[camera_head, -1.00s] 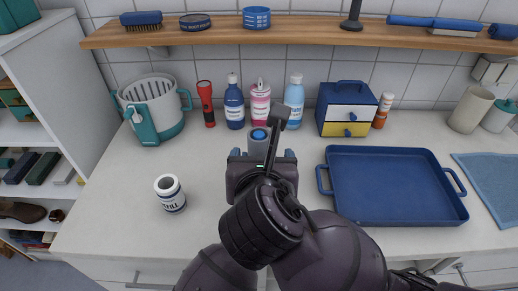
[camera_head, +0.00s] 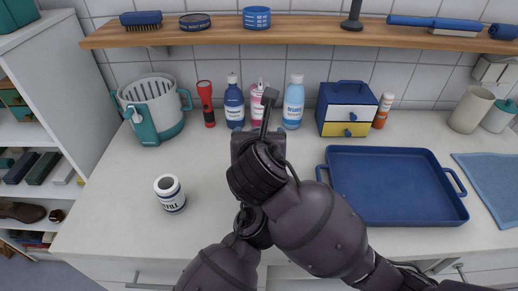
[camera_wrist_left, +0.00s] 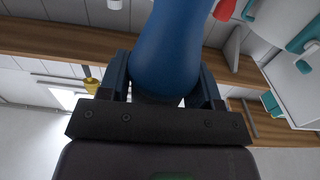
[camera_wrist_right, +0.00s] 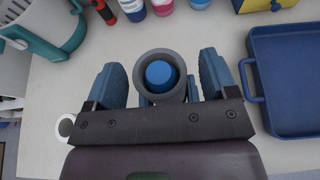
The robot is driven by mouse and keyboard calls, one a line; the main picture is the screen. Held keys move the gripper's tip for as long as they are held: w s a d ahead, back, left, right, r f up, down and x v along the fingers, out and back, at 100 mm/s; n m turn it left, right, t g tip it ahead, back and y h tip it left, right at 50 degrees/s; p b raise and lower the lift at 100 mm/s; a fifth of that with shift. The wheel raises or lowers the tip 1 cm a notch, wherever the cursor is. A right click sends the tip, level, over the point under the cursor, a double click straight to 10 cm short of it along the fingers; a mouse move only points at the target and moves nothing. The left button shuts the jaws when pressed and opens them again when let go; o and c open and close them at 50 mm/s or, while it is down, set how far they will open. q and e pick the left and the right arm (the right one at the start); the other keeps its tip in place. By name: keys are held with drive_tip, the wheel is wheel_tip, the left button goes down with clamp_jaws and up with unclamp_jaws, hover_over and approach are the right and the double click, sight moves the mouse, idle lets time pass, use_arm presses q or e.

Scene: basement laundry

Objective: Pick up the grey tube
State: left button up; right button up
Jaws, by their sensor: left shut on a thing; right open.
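My right gripper (camera_wrist_right: 162,72) is open, with one finger on each side of the tube. I cannot tell whether the fingers touch it. In the head view my right gripper (camera_head: 260,138) and its wrist hide the tube. My left gripper (camera_wrist_left: 163,75) is shut on a smooth, rounded blue thing (camera_wrist_left: 167,50) in the left wrist view; what it is cannot be told. The left gripper does not show in the head view.
Behind the tube stand a red flashlight (camera_head: 206,103), a dark blue bottle (camera_head: 234,105), a pink bottle (camera_head: 257,100) and a light blue bottle (camera_head: 293,105). A blue tray (camera_head: 392,215) lies to the right, a white jar (camera_head: 169,195) to the left. Counter (camera_head: 120,215) is clear at front left.

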drive_tip(key=shift+w+f, duration=0.15)
drive_tip(key=shift+w, duration=0.2)
drive_tip(key=c, duration=1)
wheel_tip(320, 180, up, 18)
use_arm(q)
drive_tip(key=o, duration=1)
drive_tip(key=shift+s, duration=0.1)
